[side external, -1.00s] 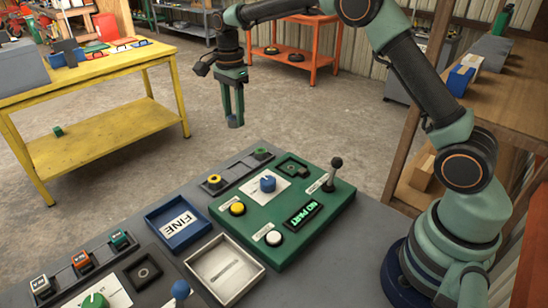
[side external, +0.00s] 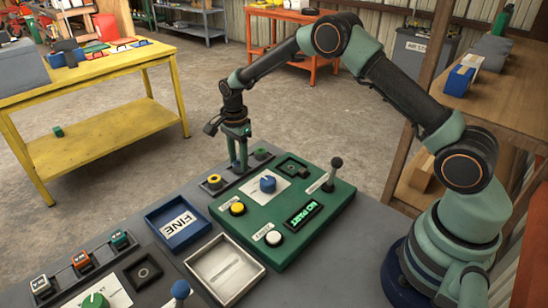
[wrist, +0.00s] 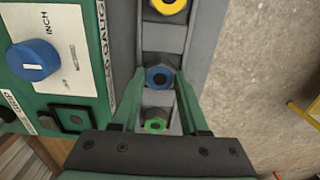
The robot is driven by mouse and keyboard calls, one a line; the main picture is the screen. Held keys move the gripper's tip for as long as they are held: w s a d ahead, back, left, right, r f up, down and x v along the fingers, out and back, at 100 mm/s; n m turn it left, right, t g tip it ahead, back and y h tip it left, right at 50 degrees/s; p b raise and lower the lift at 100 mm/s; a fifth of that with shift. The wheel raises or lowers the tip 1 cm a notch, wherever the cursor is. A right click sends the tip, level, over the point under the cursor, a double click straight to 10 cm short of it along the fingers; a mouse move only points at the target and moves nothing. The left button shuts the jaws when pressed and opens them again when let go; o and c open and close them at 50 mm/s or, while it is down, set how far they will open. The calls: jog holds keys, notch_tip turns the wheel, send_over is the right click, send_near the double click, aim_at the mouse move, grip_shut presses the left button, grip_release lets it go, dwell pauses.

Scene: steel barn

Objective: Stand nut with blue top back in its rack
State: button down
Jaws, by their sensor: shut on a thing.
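The nut with the blue top (wrist: 159,77) sits between the fingertips of my gripper (wrist: 159,74) in the wrist view. My gripper (side external: 239,166) is shut on it and points down at the middle of the grey rack (side external: 226,181). In the wrist view the nut lines up with the rack's (wrist: 160,38) middle place, between the yellow-topped nut (wrist: 168,5) and the green-topped nut (wrist: 155,124). I cannot tell whether it rests on the rack floor or hangs just above it. The fingers mostly hide it in the side view.
The green gauge box (side external: 224,210) with a blue knob (side external: 268,184) and an upright lever (side external: 334,170) stands close beside the rack. A blue tray marked FINE (side external: 160,234) and a pale empty tray (side external: 207,287) lie nearer. Beyond the rack is open floor.

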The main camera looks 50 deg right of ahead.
jog(key=shift+f, duration=0.15)
jog(key=shift+c, duration=2.1)
grip_release()
notch_tip(320, 180, up, 12)
notch_tip(320, 180, up, 9)
jog(key=n+t, duration=0.2)
jog(key=n, duration=0.3)
send_over(238, 163)
jog(key=s, duration=0.6)
jog(key=s+r+n+t, duration=0.1)
jog(key=s+n, duration=0.5)
jog(key=s, duration=0.3)
jog(key=s+d+r+n+t, duration=0.1)
jog(key=s+n+t, duration=0.1)
jog(key=s+n, duration=0.5)
jog(key=shift+s+d+r+t, duration=0.3)
jog(key=shift+s+r, duration=0.05)
jog(key=shift+s, duration=0.85)
